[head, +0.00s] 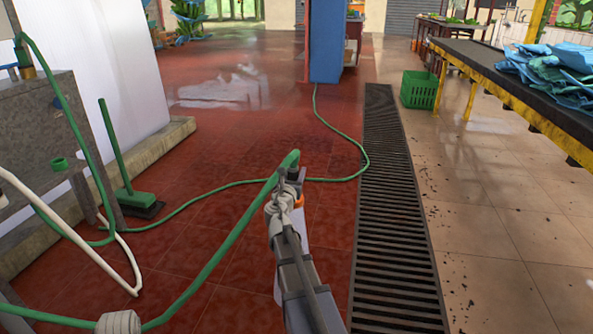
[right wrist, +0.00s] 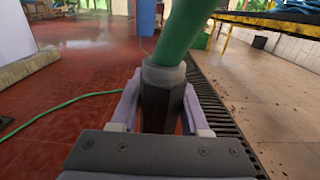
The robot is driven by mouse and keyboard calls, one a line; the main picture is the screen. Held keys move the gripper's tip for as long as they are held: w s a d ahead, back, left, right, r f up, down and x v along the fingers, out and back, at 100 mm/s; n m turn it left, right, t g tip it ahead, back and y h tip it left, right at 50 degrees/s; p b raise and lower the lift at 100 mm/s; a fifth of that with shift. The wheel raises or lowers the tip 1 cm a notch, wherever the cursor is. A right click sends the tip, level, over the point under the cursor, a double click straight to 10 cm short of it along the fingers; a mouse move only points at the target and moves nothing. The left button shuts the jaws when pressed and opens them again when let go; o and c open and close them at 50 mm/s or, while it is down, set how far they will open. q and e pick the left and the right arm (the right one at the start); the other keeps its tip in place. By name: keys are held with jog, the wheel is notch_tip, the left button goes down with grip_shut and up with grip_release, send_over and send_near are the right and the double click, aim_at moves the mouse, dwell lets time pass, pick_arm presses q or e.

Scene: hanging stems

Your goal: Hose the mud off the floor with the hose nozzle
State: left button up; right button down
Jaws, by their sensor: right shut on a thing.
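My right gripper (head: 284,192) reaches forward over the red tiled floor (head: 215,225) in the head view. It is shut on the hose nozzle, which shows in the right wrist view as a dark body (right wrist: 160,105) with a grey collar between the fingers. The green hose (head: 225,245) runs from it to the lower left. No water jet is clear. Dark specks and clumps of dirt (head: 436,212) lie on the tan tiles right of the drain. The red floor has darker, blotchy patches; I cannot tell which are mud. My left gripper is not in view.
A long drain grate (head: 385,225) divides red and tan floor. A green broom (head: 122,165) and a low kerb (head: 150,145) stand left. Hose (head: 345,178) also crosses the floor to a blue pillar (head: 327,40). A yellow-framed table (head: 500,72) and green crate (head: 419,90) are right.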

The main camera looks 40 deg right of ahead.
aim_at(292, 179)
jog(key=shift+v, duration=1.85)
jog(key=shift+r, duration=0.1)
